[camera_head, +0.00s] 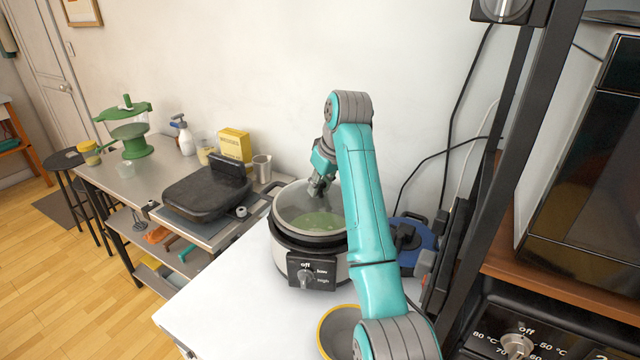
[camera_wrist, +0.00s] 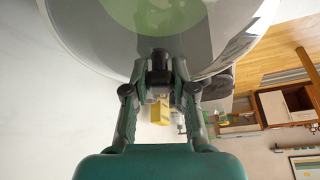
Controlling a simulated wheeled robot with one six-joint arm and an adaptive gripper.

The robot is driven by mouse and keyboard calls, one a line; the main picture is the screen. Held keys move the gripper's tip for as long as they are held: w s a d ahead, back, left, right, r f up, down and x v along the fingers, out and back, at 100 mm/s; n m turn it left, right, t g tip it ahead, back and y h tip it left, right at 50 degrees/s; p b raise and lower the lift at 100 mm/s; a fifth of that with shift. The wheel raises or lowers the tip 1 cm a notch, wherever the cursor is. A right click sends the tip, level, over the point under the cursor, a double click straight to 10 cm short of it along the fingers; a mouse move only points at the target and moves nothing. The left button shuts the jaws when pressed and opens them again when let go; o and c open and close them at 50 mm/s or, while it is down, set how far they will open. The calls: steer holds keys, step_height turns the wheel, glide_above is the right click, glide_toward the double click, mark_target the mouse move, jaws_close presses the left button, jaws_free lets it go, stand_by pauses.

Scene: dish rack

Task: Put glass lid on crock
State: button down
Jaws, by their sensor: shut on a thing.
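The crock (camera_head: 294,262) is a white and black slow cooker with a dial on its front, standing on the white table. The round glass lid (camera_head: 299,207) is over the crock's opening, and green contents show through it. It looks slightly tilted, and I cannot tell whether its rim touches the crock all around. My gripper (camera_head: 320,186) is at the lid's top, shut on its knob. In the wrist view the lid (camera_wrist: 205,35) fills the top and my gripper (camera_wrist: 160,75) closes on the dark knob. My arm hides the crock's right side.
A bowl with a yellow rim (camera_head: 340,325) stands in front of the crock. A black grill (camera_head: 205,190) stands on the metal table at left. White table space is clear at front left.

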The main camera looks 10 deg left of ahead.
steer(key=shift+f, duration=0.1)
steer(key=c, duration=0.9)
jaws_free()
steer(key=shift+o, duration=0.2)
